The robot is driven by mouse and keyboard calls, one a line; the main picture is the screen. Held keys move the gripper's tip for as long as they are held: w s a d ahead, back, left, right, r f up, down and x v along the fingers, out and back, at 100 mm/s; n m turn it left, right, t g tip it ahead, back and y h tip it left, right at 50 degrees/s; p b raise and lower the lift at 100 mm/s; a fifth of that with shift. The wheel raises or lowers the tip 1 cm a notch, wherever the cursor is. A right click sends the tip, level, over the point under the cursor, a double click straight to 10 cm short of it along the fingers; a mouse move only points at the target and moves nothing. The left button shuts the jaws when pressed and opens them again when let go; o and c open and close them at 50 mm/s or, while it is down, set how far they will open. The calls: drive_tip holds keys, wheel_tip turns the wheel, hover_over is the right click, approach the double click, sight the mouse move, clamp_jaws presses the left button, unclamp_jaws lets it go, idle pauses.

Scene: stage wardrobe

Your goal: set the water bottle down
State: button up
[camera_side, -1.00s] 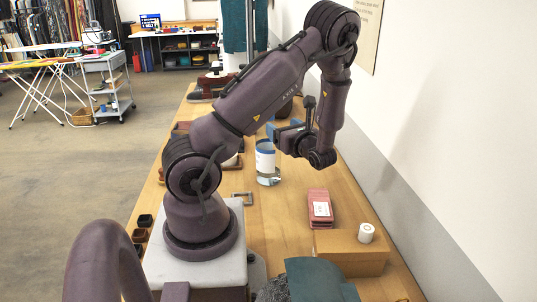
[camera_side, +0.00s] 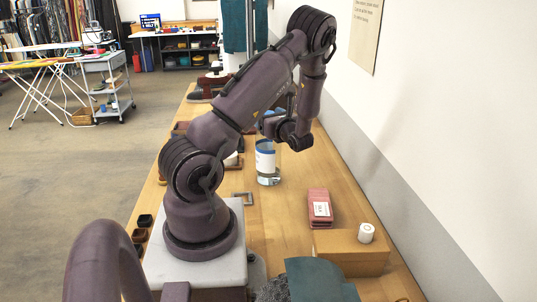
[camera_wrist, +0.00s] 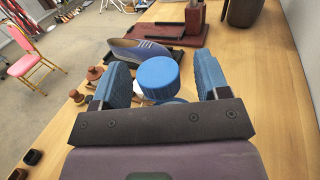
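The water bottle (camera_side: 266,163) is clear with a white label and stands upright on the wooden table (camera_side: 285,225), near its middle. Its round blue cap (camera_wrist: 158,76) shows in the wrist view between my two blue fingers, with a gap on each side. My gripper (camera_wrist: 160,70) is open and appears empty. In the side view my gripper (camera_side: 268,120) is just above the bottle top, and its fingers are partly hidden by my arm. Most of the bottle body is hidden in the wrist view.
A pink box (camera_side: 319,208) and a cardboard box (camera_side: 350,255) with a white roll (camera_side: 366,232) on it are nearer the camera. A grey square frame (camera_side: 242,197) lies left of the bottle. A blue shoe (camera_wrist: 142,54) lies beyond the cap. The wall is at right.

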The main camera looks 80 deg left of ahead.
clamp_jaws()
drive_tip(key=shift+r, duration=0.1)
